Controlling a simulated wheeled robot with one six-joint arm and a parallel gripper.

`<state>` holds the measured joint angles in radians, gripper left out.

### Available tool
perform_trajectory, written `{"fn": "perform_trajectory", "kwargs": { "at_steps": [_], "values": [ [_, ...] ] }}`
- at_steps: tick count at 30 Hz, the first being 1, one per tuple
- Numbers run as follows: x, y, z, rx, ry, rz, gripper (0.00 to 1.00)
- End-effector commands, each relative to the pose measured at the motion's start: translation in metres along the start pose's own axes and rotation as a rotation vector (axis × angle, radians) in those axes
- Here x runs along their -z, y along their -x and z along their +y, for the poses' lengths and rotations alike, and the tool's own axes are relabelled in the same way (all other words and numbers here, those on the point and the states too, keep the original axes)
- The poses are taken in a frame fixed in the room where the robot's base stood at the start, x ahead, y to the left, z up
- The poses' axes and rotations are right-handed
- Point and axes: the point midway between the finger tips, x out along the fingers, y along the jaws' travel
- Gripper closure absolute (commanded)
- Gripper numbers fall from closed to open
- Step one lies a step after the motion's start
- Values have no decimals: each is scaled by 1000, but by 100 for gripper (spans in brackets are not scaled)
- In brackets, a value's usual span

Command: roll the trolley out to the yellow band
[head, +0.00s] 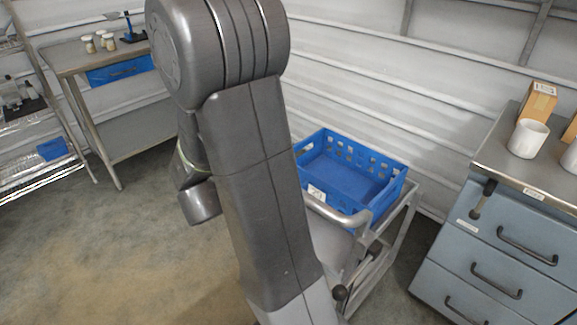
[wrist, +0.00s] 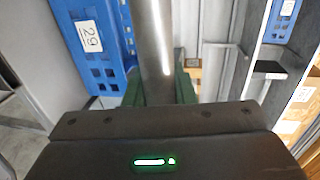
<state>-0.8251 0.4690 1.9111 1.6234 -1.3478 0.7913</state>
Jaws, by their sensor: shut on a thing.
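The trolley (head: 397,230) is a pale grey metal frame standing by the corrugated wall in the head view, right of my arm. A blue crate (head: 347,178) sits on its top. Its grey tubular handle (head: 345,215) curves along the near side, partly hidden by my arm. In the wrist view, my gripper (wrist: 158,88) is shut on the trolley handle (wrist: 153,35), with green fingers on either side of the bar. The crate (wrist: 93,50), with a white label marked 29, is beside the bar there. My gripper is hidden in the head view. No yellow band shows.
A blue-grey drawer cabinet (head: 487,262) with a white cup (head: 528,138) on top stands right of the trolley. A steel table (head: 62,58) and a wire shelf (head: 30,120) stand at the left. The floor (head: 110,250) at the left front is clear.

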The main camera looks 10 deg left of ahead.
Motion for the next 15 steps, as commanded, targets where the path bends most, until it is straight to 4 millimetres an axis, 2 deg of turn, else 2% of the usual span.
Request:
{"fn": "perform_trajectory", "kwargs": {
  "at_steps": [6, 15],
  "values": [
    [0, 14, 4, -2, 1, 1, 100],
    [1, 15, 4, -2, 1, 2, 100]
  ]
}}
